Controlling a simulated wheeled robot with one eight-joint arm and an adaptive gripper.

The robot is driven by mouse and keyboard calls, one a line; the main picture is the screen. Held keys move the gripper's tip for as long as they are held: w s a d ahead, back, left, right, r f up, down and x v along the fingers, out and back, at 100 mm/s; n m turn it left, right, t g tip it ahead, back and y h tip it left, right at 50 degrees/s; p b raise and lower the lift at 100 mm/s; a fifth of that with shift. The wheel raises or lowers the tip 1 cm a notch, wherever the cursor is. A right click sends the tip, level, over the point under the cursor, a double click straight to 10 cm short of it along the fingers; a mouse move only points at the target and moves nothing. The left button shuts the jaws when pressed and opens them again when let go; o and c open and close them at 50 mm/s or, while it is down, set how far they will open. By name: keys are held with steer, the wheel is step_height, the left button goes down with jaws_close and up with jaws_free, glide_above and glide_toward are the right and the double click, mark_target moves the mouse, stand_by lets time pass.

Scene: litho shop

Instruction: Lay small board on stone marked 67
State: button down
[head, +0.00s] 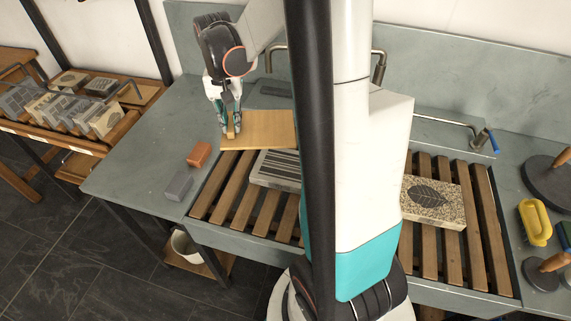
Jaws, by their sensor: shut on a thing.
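My gripper (231,131) is shut on the small board (265,129) near its left end. The board is a flat tan wooden piece, about level, over the far edge of the slatted rack. Just in front of it lies a stone with dark stripes (276,168) on the slats, partly hidden by my own arm column. Another stone, with a dark leaf picture (433,201), lies on the slats to the right. I cannot read the number 67 on either stone. Whether the board touches anything beneath it is unclear.
A red-brown block (199,154) and a grey block (178,186) sit on the counter at left. A side rack (68,140) holds several picture stones. Taps (380,68) stand behind the sink.

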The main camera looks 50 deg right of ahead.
mark_target(261, 123)
steer(key=s+d+r+m, duration=0.1)
steer(key=d, duration=0.1)
steer(key=s+d+r+m, duration=0.1)
steer(key=s+d+r, duration=0.1)
steer(key=s+d+r+m, duration=0.1)
steer(key=d, duration=0.1)
steer(key=shift+s+d+r, duration=0.1)
steer(key=shift+s+r, duration=0.15)
steer(key=shift+s, duration=0.1)
steer(key=shift+s+d+m, duration=0.1)
steer(key=shift+d+m, duration=0.05)
steer(key=shift+m, duration=0.15)
step_height(261, 123, down, 20)
steer(key=b, duration=0.7)
steer(key=shift+r, duration=0.15)
steer(key=c, duration=1.5)
jaws_free()
steer(key=shift+c, duration=0.2)
step_height(261, 123, up, 12)
steer(key=p, duration=0.4)
